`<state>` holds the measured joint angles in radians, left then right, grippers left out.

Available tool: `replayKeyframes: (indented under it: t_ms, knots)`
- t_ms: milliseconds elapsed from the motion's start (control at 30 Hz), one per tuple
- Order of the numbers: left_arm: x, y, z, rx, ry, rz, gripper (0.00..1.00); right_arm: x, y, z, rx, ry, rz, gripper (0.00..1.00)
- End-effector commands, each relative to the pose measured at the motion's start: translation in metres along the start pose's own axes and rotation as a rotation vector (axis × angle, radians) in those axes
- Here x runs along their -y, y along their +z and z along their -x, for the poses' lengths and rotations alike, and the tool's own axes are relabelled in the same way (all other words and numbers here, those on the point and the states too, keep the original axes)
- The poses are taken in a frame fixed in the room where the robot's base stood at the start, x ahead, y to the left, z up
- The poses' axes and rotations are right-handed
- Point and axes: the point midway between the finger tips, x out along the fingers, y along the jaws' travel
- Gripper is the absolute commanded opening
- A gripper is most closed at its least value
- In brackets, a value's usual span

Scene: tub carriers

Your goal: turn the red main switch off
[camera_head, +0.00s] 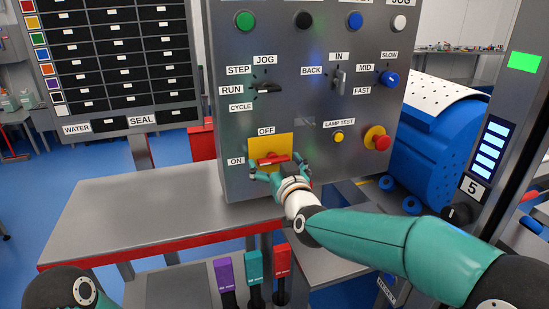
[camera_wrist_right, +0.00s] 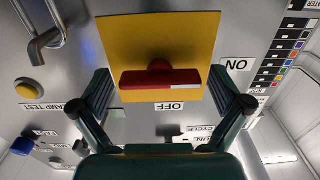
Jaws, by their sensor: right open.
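The red main switch (camera_head: 271,160) is a red bar handle on a yellow plate (camera_head: 257,143) low on the grey control panel. Its handle lies level, and in the right wrist view the white mark on the handle (camera_wrist_right: 184,86) is at the end toward the ON label (camera_wrist_right: 236,65). The OFF label (camera_head: 266,131) is above the plate in the head view. My right gripper (camera_head: 280,171) is open in front of the switch, with one finger beyond each end of the handle. I cannot tell whether they touch it. My left gripper is out of view.
A grey table (camera_head: 150,215) stands in front at left. A blue drum (camera_head: 438,140) stands at right.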

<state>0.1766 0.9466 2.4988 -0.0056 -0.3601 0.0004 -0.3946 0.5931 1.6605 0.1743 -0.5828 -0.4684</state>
Motion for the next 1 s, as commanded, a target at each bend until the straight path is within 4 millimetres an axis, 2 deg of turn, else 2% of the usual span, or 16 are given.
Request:
replayKeyframes:
  t_ms: [367,700,1000]
  knots:
    - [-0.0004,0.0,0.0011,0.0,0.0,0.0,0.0,0.0003,0.0003,-0.006,0.0,0.0,0.0,1.0]
    - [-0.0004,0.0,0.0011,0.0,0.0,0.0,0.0,0.0004,0.0003,-0.0058,0.0,-0.001,0.0,0.47]
    - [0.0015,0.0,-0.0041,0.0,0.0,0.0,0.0,0.0002,0.0018,-0.0057,0.0,0.0,-0.029,0.46]
